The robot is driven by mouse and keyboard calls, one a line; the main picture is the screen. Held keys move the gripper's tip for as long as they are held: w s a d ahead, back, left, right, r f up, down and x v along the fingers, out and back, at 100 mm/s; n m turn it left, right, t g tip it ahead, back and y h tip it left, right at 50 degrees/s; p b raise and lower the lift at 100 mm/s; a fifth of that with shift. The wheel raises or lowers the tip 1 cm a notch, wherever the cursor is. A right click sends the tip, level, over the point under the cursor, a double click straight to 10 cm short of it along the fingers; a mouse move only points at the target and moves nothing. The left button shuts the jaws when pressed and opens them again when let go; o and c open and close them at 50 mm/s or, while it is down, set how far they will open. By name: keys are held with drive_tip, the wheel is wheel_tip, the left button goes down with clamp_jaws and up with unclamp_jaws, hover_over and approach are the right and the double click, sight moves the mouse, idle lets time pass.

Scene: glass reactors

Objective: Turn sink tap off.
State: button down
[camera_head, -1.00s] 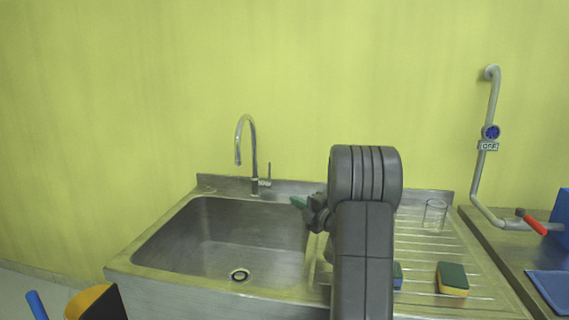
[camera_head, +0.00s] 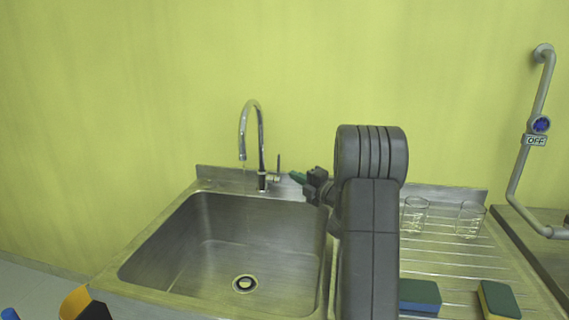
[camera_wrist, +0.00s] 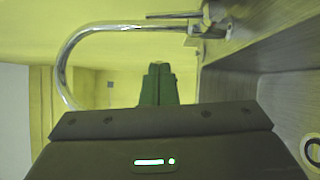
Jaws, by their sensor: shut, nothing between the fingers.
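The chrome sink tap (camera_head: 261,145) has a tall curved spout and stands at the back edge of the steel sink (camera_head: 205,190). Its thin side lever (camera_head: 279,166) points up, on the right of the tap body. I cannot clearly make out whether water runs from the spout. My gripper (camera_head: 297,177), with green fingers, is shut and empty. It appears just right of the lever, with a small gap in the picture. In the wrist view, the green fingers (camera_wrist: 158,85) point forward, and the tap (camera_wrist: 72,50) arcs across the left and top.
Two glasses (camera_head: 414,214) (camera_head: 470,219) stand on the ribbed drainboard to the right. Two sponges (camera_head: 419,296) (camera_head: 499,299) lie at its front. A grey wall pipe with an OFF sign (camera_head: 535,141) is at the far right. The basin is empty around its drain (camera_head: 245,284).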

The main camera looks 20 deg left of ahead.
sight(279, 160)
drive_tip(key=w+a+p, duration=0.2)
drive_tip(key=w+a, duration=0.3)
drive_tip(key=a, duration=0.2)
drive_tip(key=shift+w+a+r, duration=0.2)
drive_tip(key=shift+w+r, duration=0.2)
drive_tip(key=shift+r, duration=0.05)
drive_tip(key=shift+w+a+b, duration=0.15)
drive_tip(key=shift+w+b, duration=0.35)
drive_tip(key=shift+b, duration=0.15)
drive_tip(key=shift+w+r, duration=0.25)
drive_tip(key=shift+r, duration=0.2)
